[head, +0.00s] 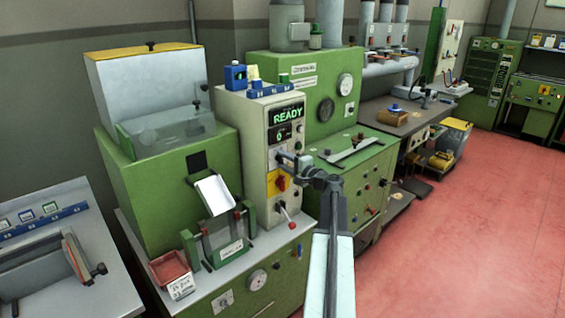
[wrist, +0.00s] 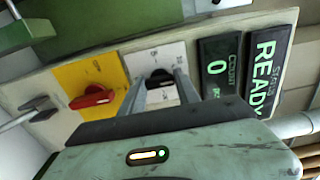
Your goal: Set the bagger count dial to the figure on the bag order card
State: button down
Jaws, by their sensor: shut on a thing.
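The bagger's cream control panel (head: 258,177) faces me in the head view. Its count dial is a black knob (wrist: 160,80) on a white plate with small marks in the wrist view. My gripper (wrist: 161,86) has its two fingers around the knob; in the head view my gripper (head: 290,161) reaches the panel and hides the dial. The count display (wrist: 217,68) reads 0 and the status display (wrist: 264,75) reads READY. A small white card (head: 181,287) stands by the red tray; its print is too small to read, and it may be the order card.
A red switch (wrist: 93,97) on a yellow plate sits beside the dial. A lever with a red knob (head: 289,225) sticks out below it. A white chute (head: 213,197) and red tray (head: 169,268) are left of the panel. Open red floor (head: 470,235) lies to the right.

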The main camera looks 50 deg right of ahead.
jog(key=m, duration=0.5)
jog(key=shift+d+r+m, duration=0.1)
jog(key=shift+d+m, duration=0.05)
jog(key=shift+m, duration=0.25)
dwell(0.4)
jog(key=c, duration=0.9)
grip_release()
